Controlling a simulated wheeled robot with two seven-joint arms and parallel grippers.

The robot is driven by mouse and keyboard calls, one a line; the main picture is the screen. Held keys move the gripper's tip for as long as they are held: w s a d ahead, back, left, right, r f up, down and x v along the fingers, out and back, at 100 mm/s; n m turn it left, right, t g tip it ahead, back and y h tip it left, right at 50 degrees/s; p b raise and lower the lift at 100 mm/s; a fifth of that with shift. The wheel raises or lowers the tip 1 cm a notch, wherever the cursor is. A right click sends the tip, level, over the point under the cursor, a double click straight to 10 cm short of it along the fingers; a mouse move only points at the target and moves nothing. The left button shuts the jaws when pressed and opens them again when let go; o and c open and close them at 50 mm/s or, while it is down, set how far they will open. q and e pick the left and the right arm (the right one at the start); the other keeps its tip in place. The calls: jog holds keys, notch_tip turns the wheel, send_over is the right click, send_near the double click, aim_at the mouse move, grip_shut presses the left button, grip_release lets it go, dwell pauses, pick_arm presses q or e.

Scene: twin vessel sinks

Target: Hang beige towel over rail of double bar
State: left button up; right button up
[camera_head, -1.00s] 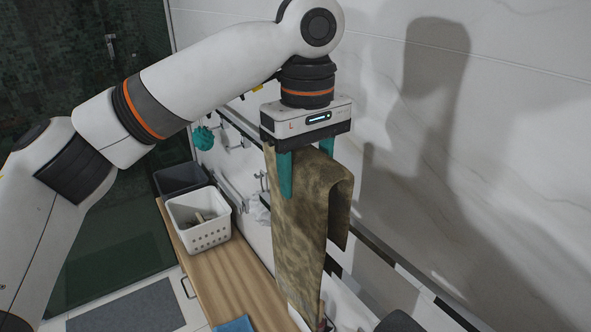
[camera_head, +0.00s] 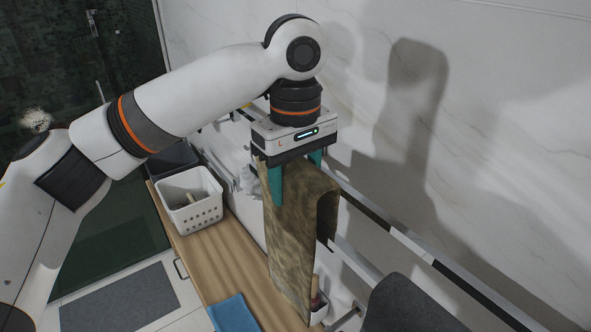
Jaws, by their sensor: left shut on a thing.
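The beige towel (camera_head: 293,235), brownish and mottled, hangs folded from my left gripper (camera_head: 296,180). The gripper's teal fingers are shut on its upper part, one finger in front and one behind. A long flap hangs in front and a shorter one behind on the right. The double bar runs along the wall: a rail with black and white stretches (camera_head: 408,242) comes out right behind the towel's right side, with a second bar below it. The towel hides where the rail passes, so I cannot tell whether it lies over the rail. My right gripper is out of view.
A white basket (camera_head: 190,205) and a dark bin stand on the wooden counter (camera_head: 222,262). A folded blue cloth (camera_head: 233,314) lies at its front. A dark grey rounded shape (camera_head: 402,306) stands at the lower right, close to the rail. A small holder (camera_head: 318,305) is beside the towel's lower end.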

pick_arm(q)
jog(key=shift+f+b, duration=0.8)
jog(key=shift+f, duration=2.05)
jog(key=o, duration=1.5)
jog(key=shift+o, duration=0.2)
